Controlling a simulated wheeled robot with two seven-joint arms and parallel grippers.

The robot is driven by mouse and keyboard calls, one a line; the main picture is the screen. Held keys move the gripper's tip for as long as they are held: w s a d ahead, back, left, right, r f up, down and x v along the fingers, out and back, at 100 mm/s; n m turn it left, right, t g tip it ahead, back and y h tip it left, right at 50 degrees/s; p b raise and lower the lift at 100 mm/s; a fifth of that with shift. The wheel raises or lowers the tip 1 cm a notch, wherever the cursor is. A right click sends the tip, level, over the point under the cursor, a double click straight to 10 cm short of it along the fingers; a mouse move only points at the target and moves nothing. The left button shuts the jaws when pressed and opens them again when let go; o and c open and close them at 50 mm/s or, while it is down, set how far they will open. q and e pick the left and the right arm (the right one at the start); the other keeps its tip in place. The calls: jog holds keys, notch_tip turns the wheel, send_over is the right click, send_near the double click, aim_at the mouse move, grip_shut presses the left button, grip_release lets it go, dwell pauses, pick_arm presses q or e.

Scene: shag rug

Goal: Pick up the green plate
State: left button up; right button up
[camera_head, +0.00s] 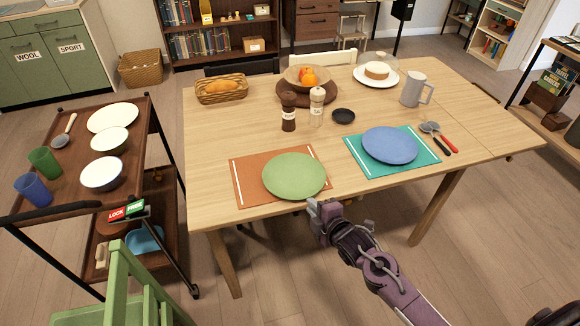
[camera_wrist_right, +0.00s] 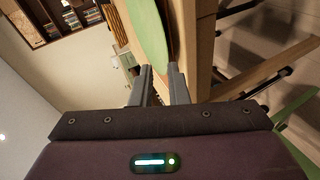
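The green plate (camera_head: 294,175) lies flat on an orange placemat (camera_head: 246,190) at the near left part of the wooden table. My right gripper (camera_head: 314,205) is at the table's near edge, just off the plate's near-right rim. In the right wrist view its two grey fingers (camera_wrist_right: 161,68) stand apart, with the green plate (camera_wrist_right: 148,30) just beyond and its edge in line with the gap. I cannot tell whether the rim is between the fingertips. They are not closed on it. My left gripper is not in view.
A blue plate (camera_head: 390,145) on a teal placemat (camera_head: 425,163) lies to the right. Pepper and salt mills (camera_head: 289,111) and a small black dish (camera_head: 344,116) stand behind. A brown cart (camera_head: 75,140) with dishes is at left. The table's near edge (camera_head: 262,210) is close to my right gripper.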

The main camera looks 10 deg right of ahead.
aim_at(303, 201)
jog(key=x, duration=0.6)
jog(key=shift+w+a+f+p, duration=0.1)
jog(key=shift+w+f+p, duration=0.05)
jog(key=shift+f+p, duration=0.25)
jog(key=shift+f, duration=0.1)
grip_shut()
jog(key=shift+w, duration=0.1)
